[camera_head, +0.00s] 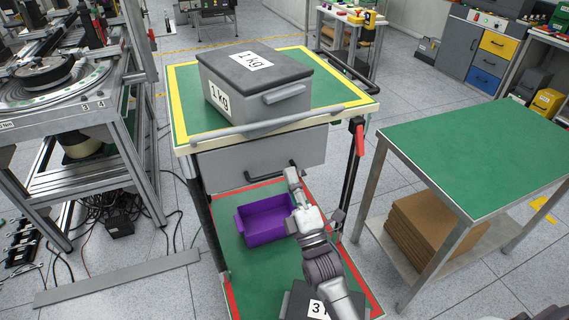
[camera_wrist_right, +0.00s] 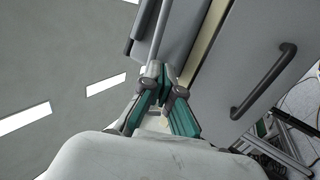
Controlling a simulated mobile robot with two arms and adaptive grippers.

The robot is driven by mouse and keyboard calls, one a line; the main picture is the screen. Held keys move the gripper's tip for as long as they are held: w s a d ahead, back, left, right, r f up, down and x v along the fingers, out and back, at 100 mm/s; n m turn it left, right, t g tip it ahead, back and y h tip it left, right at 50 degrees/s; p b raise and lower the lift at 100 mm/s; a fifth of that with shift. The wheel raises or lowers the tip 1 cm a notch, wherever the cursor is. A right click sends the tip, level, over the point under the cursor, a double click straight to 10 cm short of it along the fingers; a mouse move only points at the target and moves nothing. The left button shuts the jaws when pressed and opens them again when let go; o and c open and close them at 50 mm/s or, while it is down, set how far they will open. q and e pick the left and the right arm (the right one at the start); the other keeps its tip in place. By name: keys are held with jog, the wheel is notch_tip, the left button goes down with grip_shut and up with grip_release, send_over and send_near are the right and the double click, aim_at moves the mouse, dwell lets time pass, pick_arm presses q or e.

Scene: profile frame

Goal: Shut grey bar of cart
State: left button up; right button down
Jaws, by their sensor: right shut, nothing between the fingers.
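The grey bar (camera_head: 268,125) of the cart (camera_head: 340,92) is a long thin rod lying slantwise along the front edge of the green, yellow-bordered top. In the right wrist view the bar (camera_wrist_right: 159,40) runs down toward my fingertips. My right gripper (camera_head: 292,175) is in front of the grey drawer front, close to its black handle and below the bar. In the wrist view the gripper (camera_wrist_right: 165,92) has its teal fingers close together with nothing held. Whether it touches the bar or the cart I cannot tell. My left gripper is out of view.
A grey 1 kg box (camera_head: 257,85) stands on the cart top behind the bar. The drawer handle (camera_wrist_right: 264,82) sticks out. A purple bin (camera_head: 262,220) and a box marked 3 are on the lower shelf. A green-topped table (camera_head: 480,150) stands at right, a machine frame at left.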

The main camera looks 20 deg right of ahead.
jog(key=v, duration=0.3)
jog(key=b, duration=0.2)
send_near(274, 124)
jog(key=x, duration=0.6)
jog(key=shift+f, duration=0.1)
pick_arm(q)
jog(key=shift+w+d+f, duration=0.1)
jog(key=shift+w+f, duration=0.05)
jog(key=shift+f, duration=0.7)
pick_arm(e)
jog(key=shift+w+r, duration=0.3)
jog(key=shift+w, duration=0.35)
pick_arm(q)
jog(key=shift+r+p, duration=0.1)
jog(key=shift+p, duration=0.25)
